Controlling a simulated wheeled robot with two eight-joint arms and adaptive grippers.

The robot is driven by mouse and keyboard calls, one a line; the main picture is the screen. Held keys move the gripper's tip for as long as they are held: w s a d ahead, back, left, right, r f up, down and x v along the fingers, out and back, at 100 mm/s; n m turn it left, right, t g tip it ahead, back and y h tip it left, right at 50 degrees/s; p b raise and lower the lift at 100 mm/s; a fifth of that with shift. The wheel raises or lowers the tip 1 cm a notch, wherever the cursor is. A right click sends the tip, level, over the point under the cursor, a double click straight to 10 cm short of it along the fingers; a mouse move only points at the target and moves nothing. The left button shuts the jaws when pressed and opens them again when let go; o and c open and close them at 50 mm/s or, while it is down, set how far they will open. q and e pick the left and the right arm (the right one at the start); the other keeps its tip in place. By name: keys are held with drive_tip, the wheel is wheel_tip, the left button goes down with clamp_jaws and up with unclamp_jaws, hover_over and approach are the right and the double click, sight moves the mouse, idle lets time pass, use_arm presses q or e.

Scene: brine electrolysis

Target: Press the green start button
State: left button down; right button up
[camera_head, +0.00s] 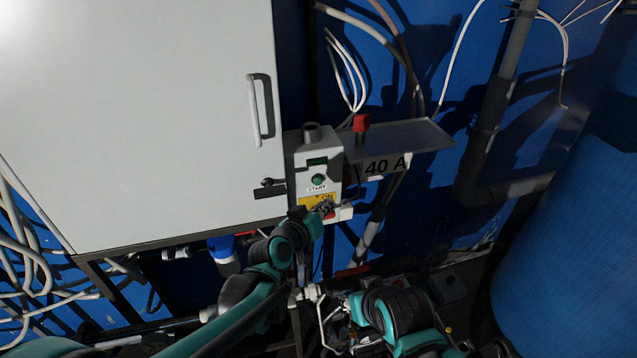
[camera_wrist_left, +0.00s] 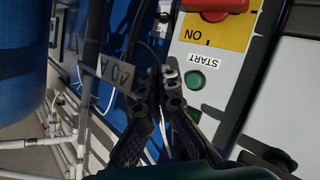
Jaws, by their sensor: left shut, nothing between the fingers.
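The green start button (camera_head: 318,180) is on the front of a grey control box (camera_head: 298,160), above a START label. It also shows in the left wrist view (camera_wrist_left: 194,80), beside the upside-down START label. My left gripper (camera_head: 326,206) is in front of the lower part of the box, below the button in the head view. In the left wrist view its fingertips (camera_wrist_left: 168,77) are together and empty, just left of the button. Whether they touch the panel I cannot tell. One of my right arm's links shows low in the head view, but I cannot make out its gripper.
A yellow label (camera_wrist_left: 217,30) with a red knob (camera_wrist_left: 215,8) is close to the button. A white cabinet (camera_head: 150,110) stands left of the box. A shelf (camera_head: 400,138) with a red-topped part (camera_head: 361,123) and a 40 A sign (camera_head: 386,165) is to the right.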

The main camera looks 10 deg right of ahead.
sight(321, 181)
use_arm(q)
drive_tip(key=shift+w+a, duration=0.1)
drive_tip(key=shift+w, duration=2.75)
drive_tip(key=shift+w, duration=0.2)
drive_tip(key=shift+w, duration=0.25)
drive_tip(key=shift+w+b, duration=0.1)
drive_tip(key=shift+b, duration=0.2)
drive_tip(key=shift+w+a+r, duration=0.2)
drive_tip(key=shift+w+r, duration=0.15)
drive_tip(key=shift+w, duration=0.1)
drive_tip(key=shift+s, duration=0.1)
idle(0.3)
drive_tip(key=shift+s+f, duration=0.1)
drive_tip(key=shift+f, duration=0.1)
drive_tip(key=shift+s+d, duration=0.1)
